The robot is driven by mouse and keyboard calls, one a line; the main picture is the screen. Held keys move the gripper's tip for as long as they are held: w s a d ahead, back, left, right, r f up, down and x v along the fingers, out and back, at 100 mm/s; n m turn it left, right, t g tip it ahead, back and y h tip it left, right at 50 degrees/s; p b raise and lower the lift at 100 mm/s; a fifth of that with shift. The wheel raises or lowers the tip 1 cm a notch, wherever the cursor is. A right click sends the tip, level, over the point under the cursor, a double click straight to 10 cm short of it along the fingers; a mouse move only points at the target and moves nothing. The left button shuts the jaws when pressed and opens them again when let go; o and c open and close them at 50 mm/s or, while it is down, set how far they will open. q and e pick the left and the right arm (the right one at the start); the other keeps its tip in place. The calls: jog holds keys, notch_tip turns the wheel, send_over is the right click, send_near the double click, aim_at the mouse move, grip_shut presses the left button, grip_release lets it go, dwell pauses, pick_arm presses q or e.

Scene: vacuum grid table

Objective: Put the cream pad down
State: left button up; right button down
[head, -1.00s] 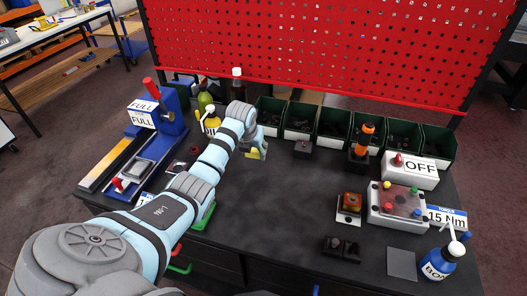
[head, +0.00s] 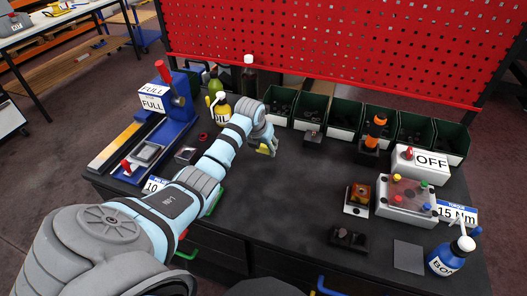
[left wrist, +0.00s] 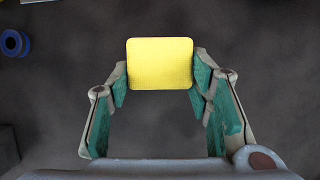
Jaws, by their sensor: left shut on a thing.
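The cream pad (left wrist: 160,64) looks pale yellow and square with rounded corners in the left wrist view. It sits between the fingertips of my left gripper (left wrist: 160,80), which is shut on it at its left and right edges. In the head view the gripper (head: 264,144) hangs over the back middle of the dark table (head: 275,195), in front of the green bins. Only a small yellow part of the pad (head: 263,150) shows there. The gap between pad and table is hard to judge. My right gripper is not in view.
Green bins (head: 310,111) line the back below the red pegboard (head: 330,45). A yellow oil bottle (head: 221,108) and a blue press (head: 180,105) stand left. A white box with coloured knobs (head: 407,203) and a blue bottle (head: 447,260) are right. The table's middle is clear.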

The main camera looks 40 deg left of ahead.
pick_arm(q)
notch_tip(320, 180, down, 2)
jog(key=shift+f, duration=0.15)
jog(key=shift+w, duration=0.1)
jog(key=shift+f, duration=0.15)
jog(key=o, duration=1.1)
jog(key=shift+r, duration=0.5)
jog(key=p+v, duration=0.2)
jog(key=v, duration=0.9)
jog(key=shift+s, duration=0.3)
